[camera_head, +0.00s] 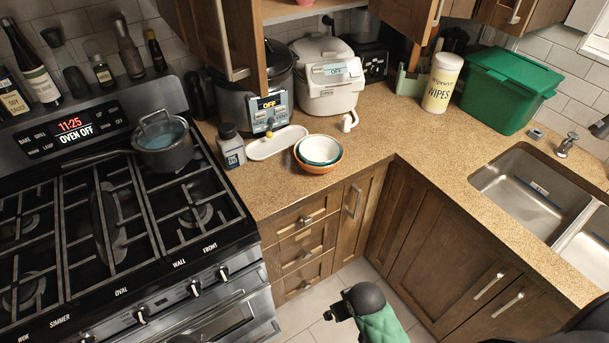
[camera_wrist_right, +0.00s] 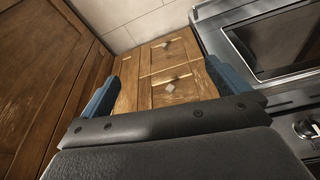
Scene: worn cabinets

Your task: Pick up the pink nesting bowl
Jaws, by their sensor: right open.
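A nested stack of bowls sits on the counter corner right of the stove in the head view. My left gripper is not in view.
A white oblong dish (camera_head: 276,144) and a small bottle (camera_head: 231,148) stand left of the bowls. A rice cooker (camera_head: 328,88) is behind them. A pot (camera_head: 162,145) sits on the stove. The counter right of the bowls is clear up to the sink (camera_head: 522,190).

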